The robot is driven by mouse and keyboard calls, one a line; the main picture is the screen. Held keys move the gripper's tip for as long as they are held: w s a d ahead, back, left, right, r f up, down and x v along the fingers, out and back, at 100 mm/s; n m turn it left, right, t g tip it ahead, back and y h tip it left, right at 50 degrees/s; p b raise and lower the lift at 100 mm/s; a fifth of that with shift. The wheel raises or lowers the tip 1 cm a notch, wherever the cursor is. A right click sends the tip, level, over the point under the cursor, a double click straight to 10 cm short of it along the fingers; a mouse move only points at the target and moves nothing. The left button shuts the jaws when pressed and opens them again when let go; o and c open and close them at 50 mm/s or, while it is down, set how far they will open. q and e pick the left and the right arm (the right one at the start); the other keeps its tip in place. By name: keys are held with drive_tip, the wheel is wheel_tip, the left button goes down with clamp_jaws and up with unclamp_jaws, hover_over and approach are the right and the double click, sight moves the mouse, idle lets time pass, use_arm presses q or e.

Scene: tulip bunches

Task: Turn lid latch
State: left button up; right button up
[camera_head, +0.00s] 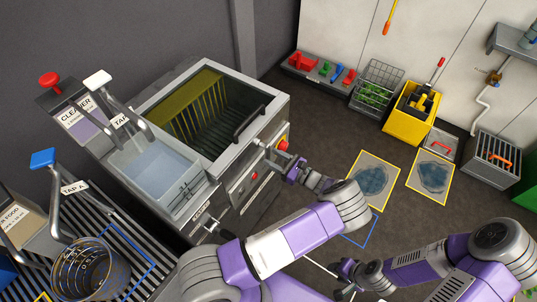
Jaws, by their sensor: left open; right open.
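A grey machine has a glass-topped lid (212,110) with a dark bar handle (250,123); the lid looks shut. My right gripper (343,284) is open, low over the floor near the bottom of the view, away from the machine, and partly cut off.
A water basin (158,172) adjoins the machine's left, with taps above it. A wire basket (90,270) stands on a slatted rack at the lower left. Yellow-framed mats (373,181) lie on the floor. A yellow bucket (408,122) and crates line the back wall.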

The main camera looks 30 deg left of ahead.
use_arm(q)
drive_tip(key=d, duration=0.4)
drive_tip(key=shift+s+d, duration=0.15)
drive_tip(key=shift+d, duration=0.05)
drive_tip(key=s+a+f+n+g+h+p, duration=0.2)
drive_tip(key=s+a+f+n+g+h, duration=0.15)
drive_tip(key=s+f+g+h, duration=0.6)
drive_tip(key=s+d+f+n+t+h, duration=0.2)
drive_tip(key=s+d+f+n+h, duration=0.25)
drive_tip(key=s, duration=0.65)
drive_tip(key=s+d+n+t+h+p, duration=0.25)
drive_tip(key=d+n+h, duration=0.25)
drive_tip(key=d, duration=0.3)
drive_tip(key=w+d+r+n+t+h, duration=0.1)
drive_tip(key=d+r+n+t+h, duration=0.2)
drive_tip(key=r+n, duration=0.4)
drive_tip(key=shift+w+n+t, duration=0.4)
drive_tip(key=shift+n+t, duration=0.1)
drive_tip(key=shift+n, duration=0.3)
